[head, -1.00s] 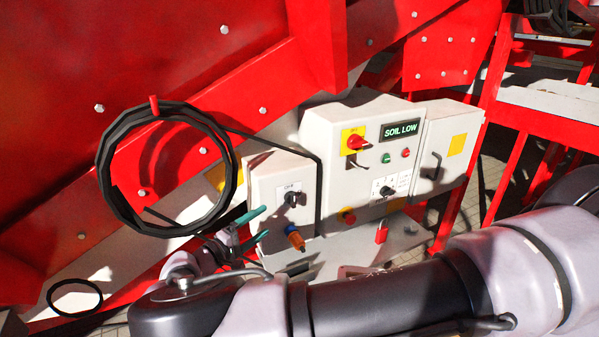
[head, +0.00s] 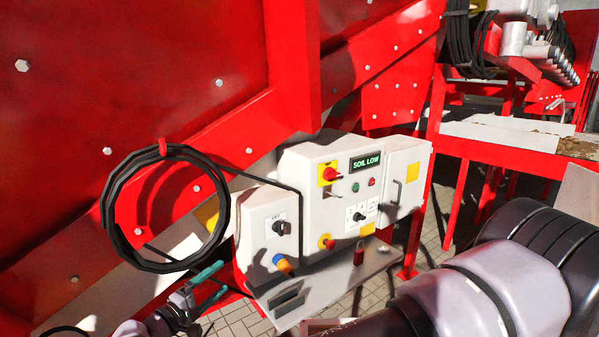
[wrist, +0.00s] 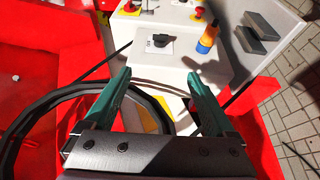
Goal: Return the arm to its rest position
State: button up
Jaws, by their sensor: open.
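My gripper (head: 207,279) has teal fingers and is at the lower left of the control boxes in the head view, below the black cable coil. In the wrist view my gripper (wrist: 160,82) is open and empty, its two fingers spread wide. Beyond the fingers is the small grey box (wrist: 165,45) with a black rotary switch (wrist: 160,41) and a blue and orange connector (wrist: 207,40). That small box also shows in the head view (head: 260,241). No contact between the fingers and the box is visible.
A larger control box (head: 318,215) reads "SOIL LOW" and carries a red switch. A red padlock (head: 359,256) hangs below it. The cable coil (head: 113,225) hangs on the red machine wall (head: 120,70). Paved floor (head: 232,320) shows below.

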jog(key=w+d+r+m+g+y, duration=0.2)
jog(key=w+d+r+m+g, duration=0.35)
jog(key=d+r+g, duration=0.55)
jog(key=w+d+r+m+g+y, duration=0.3)
jog(key=w+d+r+m+g, duration=0.25)
jog(key=d+r, duration=0.7)
jog(key=s+d+r+m+t+y, duration=0.1)
jog(key=s+d+r+y, duration=0.15)
jog(key=d+r, duration=0.4)
jog(key=s+d+r+m+t+y, duration=0.1)
jog(key=s+d+r+y, duration=0.15)
jog(key=d+r, duration=0.45)
jog(key=s+d+r+m+t, duration=0.1)
jog(key=s+d+r+t, duration=0.2)
jog(key=s, duration=0.3)
jog(key=s+d+r+m+t+y, duration=0.1)
jog(key=s+d+r+m+t, duration=0.1)
jog(key=s+d, duration=0.4)
notch_tip(320, 180, up, 2)
jog(key=shift+s+t+y, duration=0.3)
jog(key=shift+s+t, duration=0.05)
jog(key=shift+t, duration=0.3)
